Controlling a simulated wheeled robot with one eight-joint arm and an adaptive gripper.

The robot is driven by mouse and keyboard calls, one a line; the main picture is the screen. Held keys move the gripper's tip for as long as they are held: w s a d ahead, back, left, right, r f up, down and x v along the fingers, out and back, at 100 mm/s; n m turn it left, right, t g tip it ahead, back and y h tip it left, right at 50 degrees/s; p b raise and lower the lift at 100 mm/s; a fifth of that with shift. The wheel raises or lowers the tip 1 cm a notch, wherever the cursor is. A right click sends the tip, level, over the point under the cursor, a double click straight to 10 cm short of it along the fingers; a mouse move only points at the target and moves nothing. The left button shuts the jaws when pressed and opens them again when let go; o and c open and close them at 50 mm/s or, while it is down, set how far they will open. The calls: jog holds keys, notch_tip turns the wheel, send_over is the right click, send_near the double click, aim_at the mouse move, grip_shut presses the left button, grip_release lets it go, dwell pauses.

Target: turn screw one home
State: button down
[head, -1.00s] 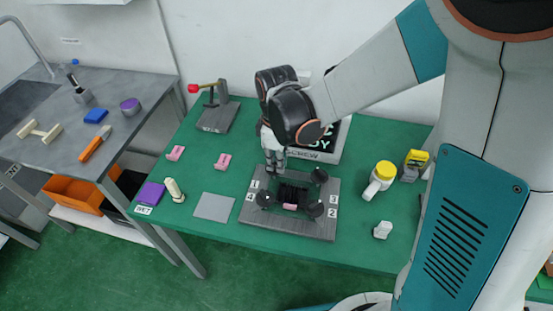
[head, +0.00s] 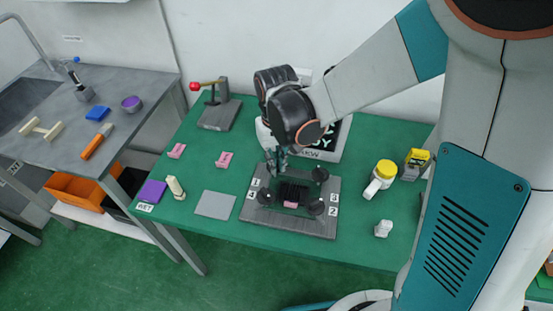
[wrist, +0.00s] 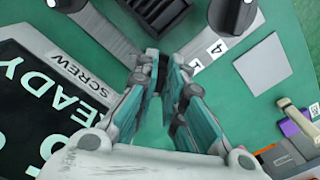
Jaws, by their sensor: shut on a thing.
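The grey screw plate (head: 310,231) lies on the green table with black knobs at its numbered corners. My gripper (head: 276,171) points down over corner one (head: 256,183), at the back left. In the wrist view its fingers (wrist: 166,62) close about the spot of screw one. They are a little apart, with green showing between their bases. The screw one knob is hidden by the fingers, so its depth cannot be told. Knob four (head: 265,197) also shows in the wrist view (wrist: 234,14). Knobs two (head: 316,208) and three (head: 320,174) stand clear.
Behind my gripper stands a dark sign (wrist: 42,105) reading SCREW and READY. A dark block with a pink piece (head: 290,204) sits mid-plate. A grey square (head: 215,204) lies left; a yellow-topped white item (head: 384,170) stands right. The table's front edge is close to the plate.

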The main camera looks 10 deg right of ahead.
jog(key=m, duration=0.4)
jog(key=shift+a+m, duration=0.15)
jog(key=shift+m, duration=0.15)
jog(key=m, duration=0.3)
jog(key=shift+a+m, duration=0.1)
jog(key=shift+m, duration=0.2)
jog(key=m, duration=0.3)
jog(key=shift+w+a+m, duration=0.1)
jog(key=shift+w+m, duration=0.05)
jog(key=shift+m, duration=1.95)
jog(key=shift+w, duration=0.1)
jog(key=c, duration=1.7)
grip_release()
